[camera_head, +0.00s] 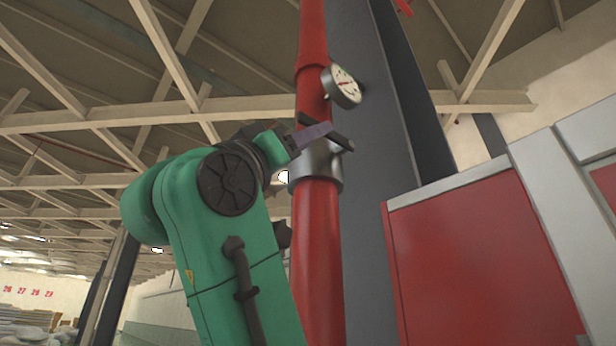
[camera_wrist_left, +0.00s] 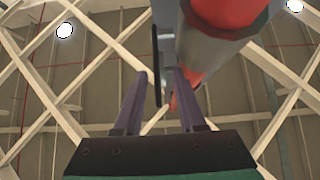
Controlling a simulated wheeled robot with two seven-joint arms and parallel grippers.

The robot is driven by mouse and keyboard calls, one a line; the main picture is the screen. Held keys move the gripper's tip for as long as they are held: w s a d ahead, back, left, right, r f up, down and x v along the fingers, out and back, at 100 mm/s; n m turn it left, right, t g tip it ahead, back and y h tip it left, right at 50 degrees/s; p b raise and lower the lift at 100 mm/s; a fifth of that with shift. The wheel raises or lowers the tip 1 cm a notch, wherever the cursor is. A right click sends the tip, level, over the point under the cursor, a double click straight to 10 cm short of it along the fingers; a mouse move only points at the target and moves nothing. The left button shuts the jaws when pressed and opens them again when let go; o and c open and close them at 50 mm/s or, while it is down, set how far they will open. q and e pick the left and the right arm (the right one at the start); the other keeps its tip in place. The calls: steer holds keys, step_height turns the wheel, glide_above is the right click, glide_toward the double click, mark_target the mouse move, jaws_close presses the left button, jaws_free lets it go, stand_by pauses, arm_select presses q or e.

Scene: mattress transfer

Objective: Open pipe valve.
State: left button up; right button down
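A red vertical pipe (camera_head: 319,240) carries a grey metal valve collar (camera_head: 322,172), with a dark flat part, apparently the valve handle (camera_head: 341,141), at its upper edge. My left gripper (camera_head: 325,131), with purple fingers, reaches in from the left beside the collar. In the left wrist view the fingers (camera_wrist_left: 158,88) are spread apart. The thin dark handle (camera_wrist_left: 157,60) shows edge-on in the gap between them, with no clear contact on either finger. The grey collar (camera_wrist_left: 205,50) is at the upper right there. My right gripper is in neither view.
A round pressure gauge (camera_head: 345,87) sticks out of the pipe above the gripper. A dark grey column (camera_head: 370,200) stands close behind the pipe. A red and grey cabinet (camera_head: 480,265) is to the right. Open space lies to the left.

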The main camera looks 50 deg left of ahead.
arm_select(q)
steer(key=c, duration=0.5)
steer(key=shift+d, duration=0.3)
jaws_close()
steer(key=shift+a, duration=0.1)
stand_by(0.4)
